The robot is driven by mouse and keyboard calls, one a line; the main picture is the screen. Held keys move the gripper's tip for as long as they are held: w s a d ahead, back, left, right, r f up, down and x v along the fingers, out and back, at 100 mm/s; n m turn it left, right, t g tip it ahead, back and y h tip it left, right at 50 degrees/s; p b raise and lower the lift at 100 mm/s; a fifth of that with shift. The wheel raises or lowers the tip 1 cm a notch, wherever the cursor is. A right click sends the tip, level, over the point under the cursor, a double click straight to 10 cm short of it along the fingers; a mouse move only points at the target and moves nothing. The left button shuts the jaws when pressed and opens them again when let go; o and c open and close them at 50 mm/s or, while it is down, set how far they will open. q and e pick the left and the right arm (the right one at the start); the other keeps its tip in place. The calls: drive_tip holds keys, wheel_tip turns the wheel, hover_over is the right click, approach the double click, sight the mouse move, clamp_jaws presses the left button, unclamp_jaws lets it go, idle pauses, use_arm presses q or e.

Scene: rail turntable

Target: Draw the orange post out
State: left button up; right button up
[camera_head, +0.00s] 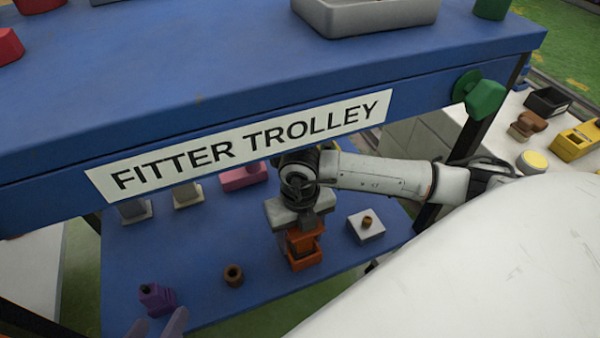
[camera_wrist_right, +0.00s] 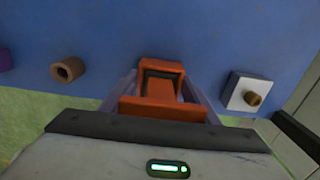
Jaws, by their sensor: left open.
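The orange post (camera_head: 301,239) is upright between the fingers of my right gripper (camera_head: 303,228), which looks shut on it. The post's broad top (camera_wrist_right: 163,108) spans from finger to finger in the right wrist view. Below it is an orange socket (camera_head: 305,262) on the lower blue shelf. The socket's dark opening shows in part around the post; how deep the post sits is hidden. My left gripper (camera_head: 160,325) shows only as two pale fingertips at the bottom edge, apart and empty, near a purple piece (camera_head: 156,299).
A brown ring (camera_head: 233,275) and a grey block with a brown peg (camera_head: 367,226) flank the socket. A pink block (camera_head: 243,177) and grey pieces (camera_head: 187,195) stand behind. The trolley's upper deck (camera_head: 200,75) overhangs the lower shelf (camera_head: 200,250).

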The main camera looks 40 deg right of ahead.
sight(302, 239)
drive_tip(key=c, duration=0.7)
drive_tip(key=o, duration=0.7)
drive_tip(key=shift+r, duration=0.1)
drive_tip(key=shift+c, duration=1.4)
drive_tip(key=shift+r+p, duration=0.65)
drive_tip(key=shift+p, duration=0.05)
drive_tip(key=shift+r+p, duration=2.7)
drive_tip(key=shift+r, duration=0.35)
